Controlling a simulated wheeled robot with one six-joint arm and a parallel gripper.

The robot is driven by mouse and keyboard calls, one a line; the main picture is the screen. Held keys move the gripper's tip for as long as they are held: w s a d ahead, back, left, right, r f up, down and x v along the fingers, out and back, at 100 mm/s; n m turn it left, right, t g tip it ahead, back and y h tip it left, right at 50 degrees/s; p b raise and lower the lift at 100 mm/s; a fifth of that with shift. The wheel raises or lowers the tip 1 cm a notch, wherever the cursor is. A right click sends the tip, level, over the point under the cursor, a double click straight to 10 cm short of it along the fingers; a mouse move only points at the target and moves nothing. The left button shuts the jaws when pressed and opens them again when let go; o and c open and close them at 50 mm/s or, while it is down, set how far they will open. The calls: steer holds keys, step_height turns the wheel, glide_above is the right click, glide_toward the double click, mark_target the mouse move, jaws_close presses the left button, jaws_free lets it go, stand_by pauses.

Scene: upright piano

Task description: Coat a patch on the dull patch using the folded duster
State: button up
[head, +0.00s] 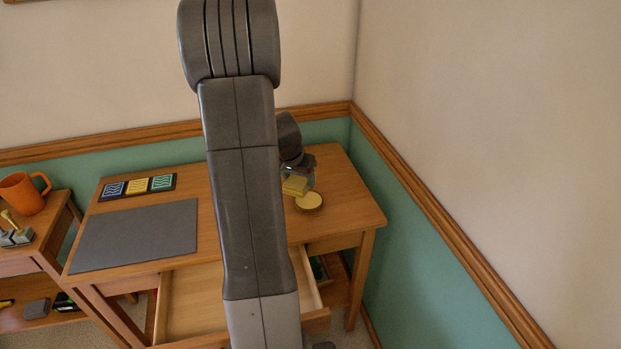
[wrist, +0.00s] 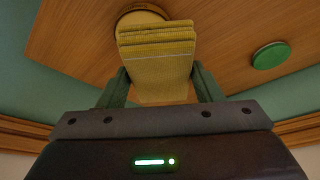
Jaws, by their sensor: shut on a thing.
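The folded duster (wrist: 157,45) is yellow and layered, and fills the middle of the wrist view. My gripper (wrist: 160,88) is shut on it, with a green finger on each side. In the head view the duster (head: 294,186) hangs under my gripper (head: 297,168), above the right part of the desk. A round dish (head: 309,203) with a pale yellow top lies just right of and nearer than the duster. In the wrist view its rim (wrist: 137,11) is partly behind the duster. I cannot make out a dull patch; my arm hides part of the desktop.
The wooden desk (head: 345,190) has a dark grey mat (head: 135,237) and a tray of three patterned tiles (head: 137,187) at left. A drawer (head: 190,300) stands open in front. A green disc (wrist: 270,55) lies on the wood. An orange mug (head: 22,193) stands on a side table.

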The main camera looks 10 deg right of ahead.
mark_target(308, 201)
steer(key=d, duration=0.1)
steer(key=d+r+m, duration=0.1)
steer(key=shift+d, duration=0.3)
steer(key=shift+s+f+b, duration=0.1)
steer(key=shift+f+b, duration=1.85)
steer(key=shift+f, duration=0.95)
steer(key=shift+f+b, duration=0.6)
steer(key=shift+b, duration=0.25)
steer(key=shift+r, duration=0.1)
steer(key=shift+r+p, duration=2.05)
steer(key=shift+r, duration=1.4)
steer(key=shift+a, duration=0.1)
